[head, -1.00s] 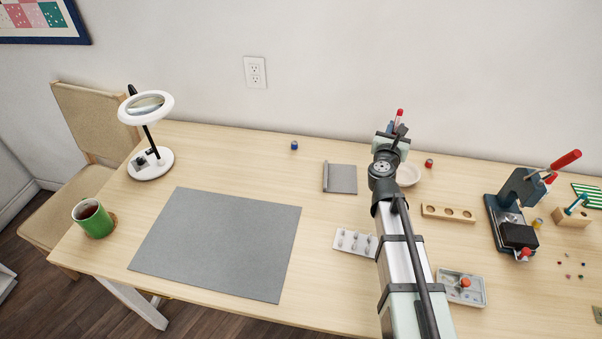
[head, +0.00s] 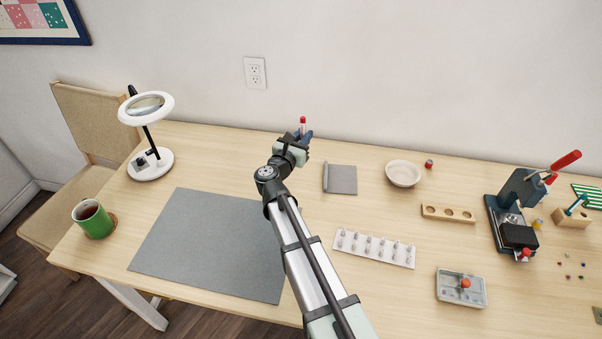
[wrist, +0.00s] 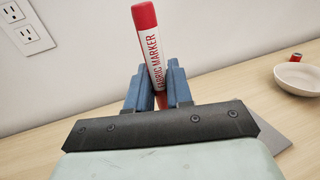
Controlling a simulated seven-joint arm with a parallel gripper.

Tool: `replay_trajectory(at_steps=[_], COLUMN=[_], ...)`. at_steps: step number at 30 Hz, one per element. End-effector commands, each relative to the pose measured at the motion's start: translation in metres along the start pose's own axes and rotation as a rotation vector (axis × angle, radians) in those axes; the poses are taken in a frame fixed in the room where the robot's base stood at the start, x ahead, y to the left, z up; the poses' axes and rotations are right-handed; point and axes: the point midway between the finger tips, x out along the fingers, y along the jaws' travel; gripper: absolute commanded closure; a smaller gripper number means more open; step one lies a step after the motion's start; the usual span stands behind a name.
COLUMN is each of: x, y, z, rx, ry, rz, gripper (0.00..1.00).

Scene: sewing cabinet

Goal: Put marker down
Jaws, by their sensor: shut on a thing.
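The fabric marker (wrist: 153,50) has a red cap, a white label and red lettering. My gripper (wrist: 158,90) is shut on it, with one blue finger on each side in the wrist view. The marker stands nearly upright, tilted slightly. In the head view, the marker (head: 303,124) rises above my gripper (head: 303,136) near the back edge of the table, left of the grey folded cloth. Its lower end is mostly hidden by my gripper. I cannot tell whether it touches the table.
The grey mat (head: 205,240) lies front left on the table (head: 370,285). A grey folded cloth (head: 341,179), a white bowl (head: 403,173) and a wooden block with holes (head: 448,213) lie to the right. A white bobbin tray (head: 374,248) is in front. The magnifier lamp (head: 150,164) stands left.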

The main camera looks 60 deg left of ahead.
Motion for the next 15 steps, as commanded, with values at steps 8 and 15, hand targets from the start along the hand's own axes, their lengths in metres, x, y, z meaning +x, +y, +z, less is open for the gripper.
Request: replay_trajectory(at_steps=[8,15], x=[-0.003,-0.003], y=[0.005,0.005], z=[-0.035,-0.060], rx=[-0.002,0.001], ry=[0.002,0.000], rz=[-0.002,-0.002], gripper=[1.00,1.00])
